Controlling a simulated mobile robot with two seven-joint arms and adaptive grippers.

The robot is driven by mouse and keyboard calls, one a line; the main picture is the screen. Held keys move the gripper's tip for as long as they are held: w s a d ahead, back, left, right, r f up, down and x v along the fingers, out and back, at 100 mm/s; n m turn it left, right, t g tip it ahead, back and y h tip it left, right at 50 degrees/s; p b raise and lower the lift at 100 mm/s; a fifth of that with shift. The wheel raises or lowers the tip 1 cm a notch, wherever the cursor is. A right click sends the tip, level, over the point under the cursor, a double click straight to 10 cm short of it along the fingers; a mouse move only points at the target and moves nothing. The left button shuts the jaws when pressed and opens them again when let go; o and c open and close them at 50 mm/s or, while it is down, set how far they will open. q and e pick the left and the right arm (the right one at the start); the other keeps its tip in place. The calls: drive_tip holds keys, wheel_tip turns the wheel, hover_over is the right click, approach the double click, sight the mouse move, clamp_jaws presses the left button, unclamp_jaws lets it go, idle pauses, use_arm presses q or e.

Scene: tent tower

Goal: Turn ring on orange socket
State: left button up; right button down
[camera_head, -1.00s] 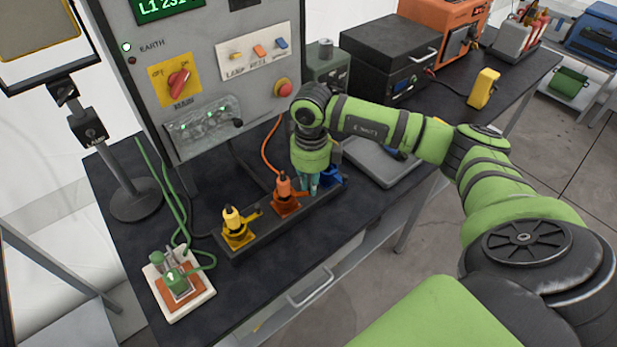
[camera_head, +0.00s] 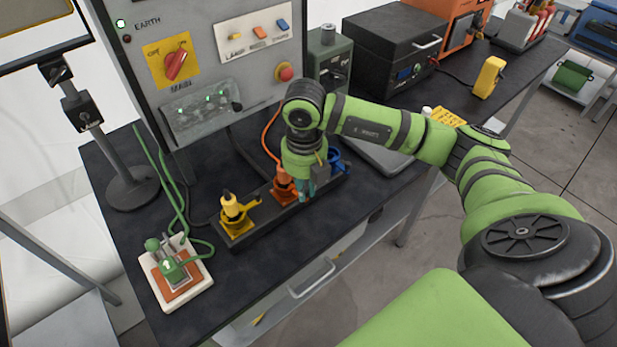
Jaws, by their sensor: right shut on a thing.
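The orange socket (camera_head: 283,189) sits in the middle of a dark strip on the bench, with an orange plug and cable in it. My right gripper (camera_head: 306,190) points down at the orange socket's right side and covers part of it. It is shut on the ring there, but the ring itself is mostly hidden behind the fingers. The left gripper is not in view.
A yellow socket (camera_head: 237,216) stands to the left on the strip (camera_head: 258,222), a blue socket (camera_head: 336,160) to the right. A grey control panel (camera_head: 205,60) rises behind. A green-handled switch (camera_head: 172,268) is on the front left. Bare bench lies in front of the strip.

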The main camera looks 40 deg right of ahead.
drive_tip(key=shift+s+a+f+m, duration=0.15)
drive_tip(key=shift+a+m, duration=0.35)
drive_tip(key=shift+m, duration=0.4)
drive_tip(key=c, duration=1.3)
unclamp_jaws()
drive_tip(key=shift+o, duration=0.2)
drive_tip(key=shift+r, duration=0.2)
wheel_tip(320, 180, up, 12)
drive_tip(key=shift+f, duration=0.15)
